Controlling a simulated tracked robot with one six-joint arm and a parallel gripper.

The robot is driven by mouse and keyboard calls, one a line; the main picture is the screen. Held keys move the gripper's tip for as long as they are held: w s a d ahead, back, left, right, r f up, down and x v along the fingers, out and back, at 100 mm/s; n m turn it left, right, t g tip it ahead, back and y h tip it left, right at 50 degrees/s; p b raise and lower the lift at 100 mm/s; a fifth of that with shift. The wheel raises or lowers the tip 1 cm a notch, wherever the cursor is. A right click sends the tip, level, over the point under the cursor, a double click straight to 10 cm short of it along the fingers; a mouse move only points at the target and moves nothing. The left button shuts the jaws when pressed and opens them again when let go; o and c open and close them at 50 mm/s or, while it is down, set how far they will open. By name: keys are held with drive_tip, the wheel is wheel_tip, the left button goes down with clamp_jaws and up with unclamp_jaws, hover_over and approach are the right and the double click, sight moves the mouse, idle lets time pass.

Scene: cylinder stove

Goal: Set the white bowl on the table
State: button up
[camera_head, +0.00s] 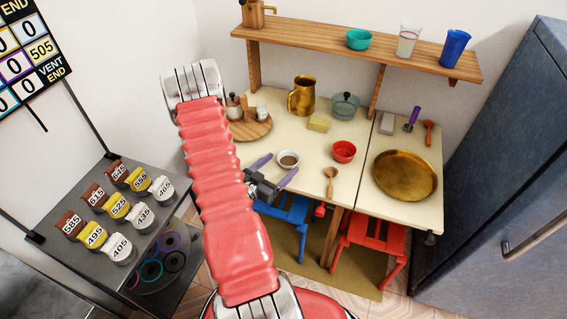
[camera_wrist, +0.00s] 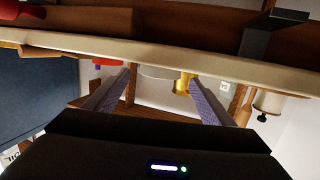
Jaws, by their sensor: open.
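The white bowl (camera_head: 288,160) stands near the front edge of the cream tabletop (camera_head: 304,188), with something brown inside it. My gripper (camera_head: 276,168) is open and empty at the table's front edge, its two purple-grey fingers spread to either side of the bowl in the head view. I cannot tell whether they touch it. The wrist view looks upside down; both fingers show there, and a pale rounded shape between the tips may be the bowl.
A red bowl (camera_head: 344,151), a wooden spoon (camera_head: 330,178) and a yellow sponge (camera_head: 319,125) lie close by. A brass pitcher (camera_head: 302,96) and a lidded glass pot (camera_head: 345,106) stand behind. A brass pan (camera_head: 405,174) lies right.

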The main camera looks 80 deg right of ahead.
drive_tip(key=v, duration=0.9)
drive_tip(key=shift+s, duration=0.1)
idle(0.9)
